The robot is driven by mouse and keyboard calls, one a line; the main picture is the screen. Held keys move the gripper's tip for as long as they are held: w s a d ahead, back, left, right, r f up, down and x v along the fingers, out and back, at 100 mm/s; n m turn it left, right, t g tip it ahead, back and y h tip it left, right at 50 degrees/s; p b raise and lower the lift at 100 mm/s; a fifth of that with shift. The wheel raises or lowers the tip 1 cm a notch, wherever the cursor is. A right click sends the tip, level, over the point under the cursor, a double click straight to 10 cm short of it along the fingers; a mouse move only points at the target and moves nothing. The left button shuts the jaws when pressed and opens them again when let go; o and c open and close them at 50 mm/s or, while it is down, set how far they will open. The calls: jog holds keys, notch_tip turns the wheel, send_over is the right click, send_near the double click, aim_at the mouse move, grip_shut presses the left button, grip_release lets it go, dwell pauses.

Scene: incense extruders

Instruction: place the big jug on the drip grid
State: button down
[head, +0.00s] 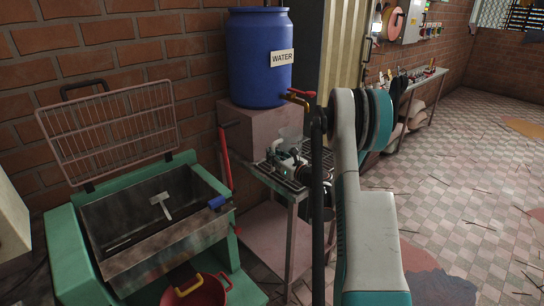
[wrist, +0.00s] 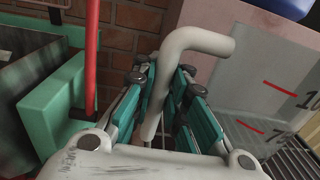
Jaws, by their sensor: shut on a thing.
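The big jug (wrist: 262,92) is a translucent grey vessel with red level marks, filling the right of the wrist view. Its pale grey handle (wrist: 192,42) runs between the teal finger pads of my gripper (wrist: 163,80), which is shut on it. In the head view the jug (head: 291,134) is small and partly hidden by my gripper (head: 283,156). The drip grid (head: 318,158) is a dark slatted rack on the metal stand below the tap; its slats also show at the lower right of the wrist view (wrist: 300,158). I cannot tell whether the jug touches it.
A blue WATER barrel (head: 260,60) with a red-handled tap (head: 298,95) stands on a pink block (head: 262,125) behind. A green machine (head: 75,240) with an open mesh lid and red lever (head: 225,158) is at left. Tiled floor (head: 450,190) is open at right.

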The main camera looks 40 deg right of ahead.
jog(key=c, duration=1.6)
grip_release()
jog(key=shift+f, duration=0.1)
jog(key=shift+s+r, duration=0.1)
jog(key=shift+r, duration=0.1)
jog(key=s+p, duration=0.1)
jog(key=s, duration=0.3)
jog(key=s+p, duration=0.1)
jog(key=s, duration=0.3)
jog(key=s+p, duration=0.1)
jog(key=s, duration=0.2)
jog(key=shift+s+d, duration=0.4)
